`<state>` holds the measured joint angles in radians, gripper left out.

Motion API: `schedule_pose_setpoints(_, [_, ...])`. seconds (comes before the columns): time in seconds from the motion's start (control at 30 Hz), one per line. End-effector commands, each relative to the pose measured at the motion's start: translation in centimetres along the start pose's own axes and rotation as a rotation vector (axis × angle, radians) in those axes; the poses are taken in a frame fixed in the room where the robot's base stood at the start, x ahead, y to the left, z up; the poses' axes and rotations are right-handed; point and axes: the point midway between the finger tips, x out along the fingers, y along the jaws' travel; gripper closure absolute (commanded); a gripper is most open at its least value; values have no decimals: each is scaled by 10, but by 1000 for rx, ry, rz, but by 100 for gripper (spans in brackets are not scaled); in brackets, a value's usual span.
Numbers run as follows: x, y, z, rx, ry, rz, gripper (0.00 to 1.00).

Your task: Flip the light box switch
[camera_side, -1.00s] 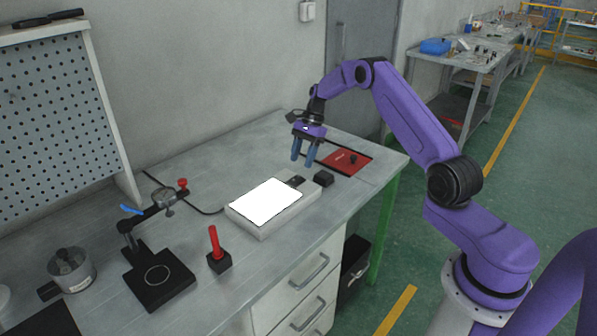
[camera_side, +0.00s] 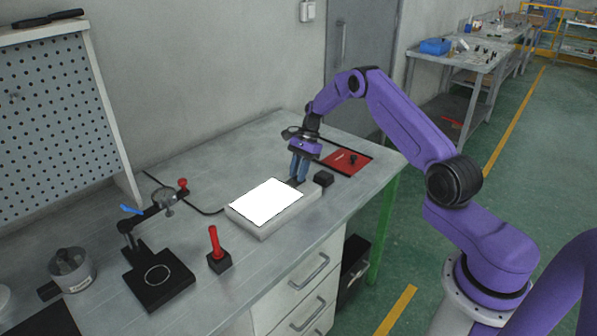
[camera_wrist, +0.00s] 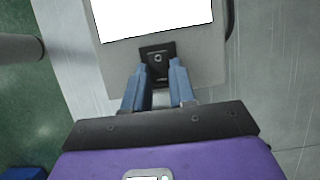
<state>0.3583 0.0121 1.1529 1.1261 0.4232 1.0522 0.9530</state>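The light box (camera_side: 288,217) is a pale slab on the bench with a bright white panel (camera_side: 266,202). The box also fills the top of the wrist view (camera_wrist: 205,62). Its switch (camera_wrist: 157,57) sits on a small black plate beside the panel. In the side view my fingers mostly hide the switch. My gripper (camera_side: 298,180) points down over the switch end of the box. In the wrist view its two blue fingertips (camera_wrist: 160,72) stand apart with a gap between them, and the switch lies just past that gap. I cannot tell whether they touch it.
A small black block (camera_side: 323,178) stands right beside the box, close to my gripper. A red mat (camera_side: 345,162) lies behind it. A red-handled tool in a black holder (camera_side: 218,258) and a black stand (camera_side: 160,280) are to the left.

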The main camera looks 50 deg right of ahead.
Motion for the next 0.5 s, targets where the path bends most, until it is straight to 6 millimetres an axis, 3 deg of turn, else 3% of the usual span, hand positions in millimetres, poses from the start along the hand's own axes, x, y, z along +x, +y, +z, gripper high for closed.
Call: schedule_pose_setpoints(0.5, [0, 0, 7, 0, 226, 0, 100])
